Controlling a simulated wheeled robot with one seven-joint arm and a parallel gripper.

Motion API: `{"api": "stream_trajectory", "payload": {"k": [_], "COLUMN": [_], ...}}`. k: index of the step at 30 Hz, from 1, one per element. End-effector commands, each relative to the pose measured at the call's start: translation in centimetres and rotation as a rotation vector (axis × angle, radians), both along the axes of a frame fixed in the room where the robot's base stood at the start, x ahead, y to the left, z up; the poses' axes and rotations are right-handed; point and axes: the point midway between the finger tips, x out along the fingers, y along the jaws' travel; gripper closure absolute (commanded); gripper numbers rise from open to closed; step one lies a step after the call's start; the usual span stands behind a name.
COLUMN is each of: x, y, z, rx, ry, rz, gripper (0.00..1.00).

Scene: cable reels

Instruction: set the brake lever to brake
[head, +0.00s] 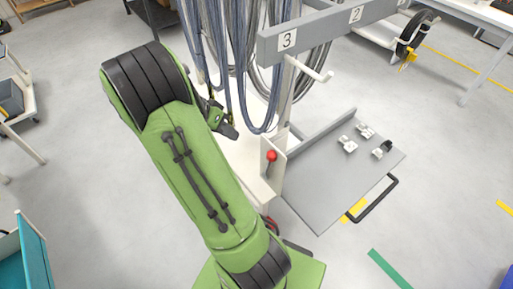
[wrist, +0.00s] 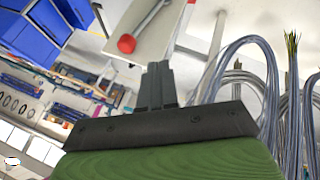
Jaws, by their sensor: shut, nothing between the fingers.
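The brake lever (head: 271,157) has a red ball knob on a thin rod, at a pale upright plate on the cable trolley. In the head view it stands almost upright. In the wrist view its red knob (wrist: 126,43) and grey rod show above and left of my fingers, against the pale plate (wrist: 150,28). My gripper (wrist: 157,68) is shut and empty, and appears apart from the knob. In the head view my gripper (head: 229,129) is partly hidden behind my green arm, up and left of the lever. No brake marking is readable.
Cable loops (head: 262,95) hang from the numbered rail (head: 325,28) close to my gripper. A grey tray (head: 322,195) with small parts and a black handle (head: 374,200) lies right of the lever. Open floor lies further right.

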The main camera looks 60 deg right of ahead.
Motion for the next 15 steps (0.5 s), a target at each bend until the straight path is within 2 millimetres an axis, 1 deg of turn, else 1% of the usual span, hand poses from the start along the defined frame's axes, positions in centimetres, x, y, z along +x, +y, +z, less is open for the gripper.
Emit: {"api": "stream_trajectory", "payload": {"k": [1,9,12,15], "x": [-0.7,-3.5,-5.3,-6.5], "y": [-0.5,-2.6,-2.6,-2.6], "z": [-1.2,-6.0,-5.9,-5.9], "rx": [0.001,0.003,0.002,0.001], "ry": [0.004,0.004,0.0,0.0], "rz": [-0.005,-0.005,-0.004,-0.002], "gripper": [1.0,1.0,1.0,1.0]}}
